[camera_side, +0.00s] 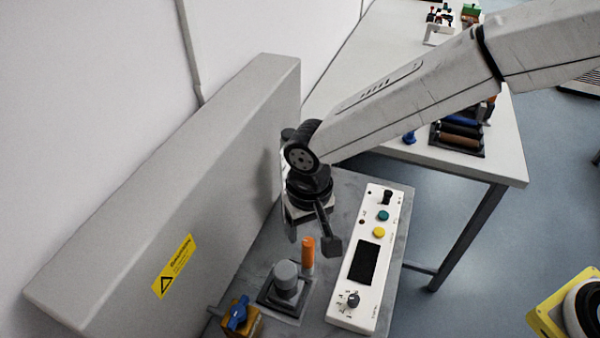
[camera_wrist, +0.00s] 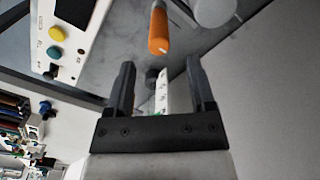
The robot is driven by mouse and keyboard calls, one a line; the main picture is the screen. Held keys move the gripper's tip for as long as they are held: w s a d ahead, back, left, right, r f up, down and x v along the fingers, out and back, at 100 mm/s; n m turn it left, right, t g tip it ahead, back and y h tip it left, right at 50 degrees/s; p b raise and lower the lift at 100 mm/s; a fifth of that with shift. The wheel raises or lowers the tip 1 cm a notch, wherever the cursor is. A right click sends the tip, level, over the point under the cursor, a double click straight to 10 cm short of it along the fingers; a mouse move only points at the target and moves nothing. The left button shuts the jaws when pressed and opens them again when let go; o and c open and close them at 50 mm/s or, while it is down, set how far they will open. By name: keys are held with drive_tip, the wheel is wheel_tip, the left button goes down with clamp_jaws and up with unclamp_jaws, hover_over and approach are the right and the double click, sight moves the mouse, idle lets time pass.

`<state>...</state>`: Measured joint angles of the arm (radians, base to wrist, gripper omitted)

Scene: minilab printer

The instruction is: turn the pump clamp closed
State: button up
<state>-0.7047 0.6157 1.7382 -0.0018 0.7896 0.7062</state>
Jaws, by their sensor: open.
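An orange upright handle (camera_side: 308,252), which looks like the clamp's lever, stands beside a grey round pump-like part (camera_side: 286,278) on a dark square base. The handle also shows in the wrist view (camera_wrist: 158,30), beyond my fingertips, with the grey part (camera_wrist: 214,10) to its right. My gripper (camera_side: 312,236) hangs above and close to the handle. Its two dark fingers are apart in the wrist view (camera_wrist: 160,68), and the handle is not between them. A small dark knob and a pale strip show between the fingers; I cannot tell what they belong to.
A white control panel (camera_side: 344,312) with buttons and a dark screen lies right of the handle. A blue knob (camera_side: 237,314) on a brass-coloured block is at lower left. A tall grey wall panel (camera_side: 225,170) bounds the left. A white table (camera_side: 490,150) stands behind.

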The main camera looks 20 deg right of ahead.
sight(308, 250)
drive_tip(key=shift+f, duration=3.9)
clamp_jaws()
